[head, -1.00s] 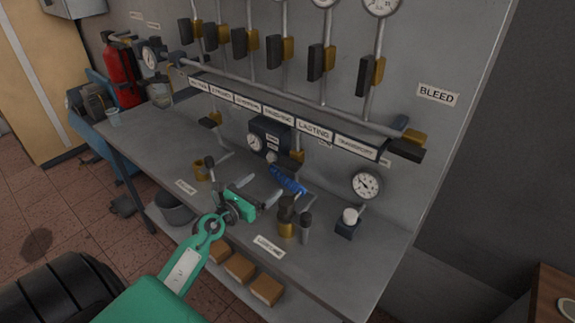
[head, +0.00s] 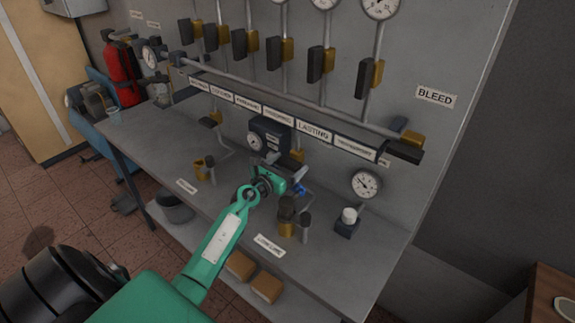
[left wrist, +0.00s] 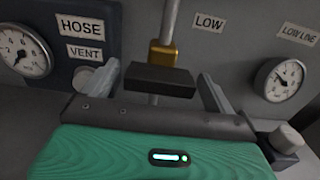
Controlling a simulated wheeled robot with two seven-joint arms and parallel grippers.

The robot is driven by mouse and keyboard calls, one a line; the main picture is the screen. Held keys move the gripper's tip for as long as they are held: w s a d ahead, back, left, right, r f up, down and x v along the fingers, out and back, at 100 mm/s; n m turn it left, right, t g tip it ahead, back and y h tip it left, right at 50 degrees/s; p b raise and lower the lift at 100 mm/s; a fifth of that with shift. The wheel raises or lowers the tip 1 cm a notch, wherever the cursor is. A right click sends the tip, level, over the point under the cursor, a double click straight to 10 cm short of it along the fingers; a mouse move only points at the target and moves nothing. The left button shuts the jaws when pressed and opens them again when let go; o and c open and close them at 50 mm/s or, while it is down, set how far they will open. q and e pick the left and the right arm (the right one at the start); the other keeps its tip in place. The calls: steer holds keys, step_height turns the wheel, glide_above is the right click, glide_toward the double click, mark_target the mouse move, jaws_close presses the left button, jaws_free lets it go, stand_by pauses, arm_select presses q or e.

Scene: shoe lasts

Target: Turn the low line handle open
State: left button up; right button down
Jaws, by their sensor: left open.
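The low line handle (left wrist: 160,79) is a dark block on a brass valve body (left wrist: 163,56), left of the LOW label in the left wrist view. It lies crosswise to its upright pipe. The brass body also shows in the head view (head: 297,156); its handle is mostly hidden there by my gripper. My left gripper (head: 286,167) is open in front of the panel. In the left wrist view its fingers stand on either side of the handle, with gaps visible; I cannot tell the depth between them. My right gripper is not in view.
A HOSE VENT box with a gauge (head: 268,136) stands left of the valve. A low line gauge (head: 366,184) and a white-knobbed fitting (head: 348,219) are to the right. Brass and dark pieces (head: 286,222) stand on the bench (head: 345,265). A manifold pipe (head: 270,90) runs above.

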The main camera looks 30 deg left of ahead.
arm_select(q)
steer(key=shift+c, duration=0.4)
steer(key=c, duration=0.9)
steer(key=shift+r, duration=0.1)
steer(key=n+p, duration=0.2)
steer(key=n, duration=0.1)
steer(key=n+p, duration=0.2)
steer(key=n, duration=0.2)
steer(key=shift+n, duration=0.4)
steer(key=n+p, duration=0.1)
steer(key=n, duration=0.4)
steer(key=shift+p, duration=0.35)
steer(key=shift+n+p, duration=0.45)
steer(key=shift+n, duration=2.05)
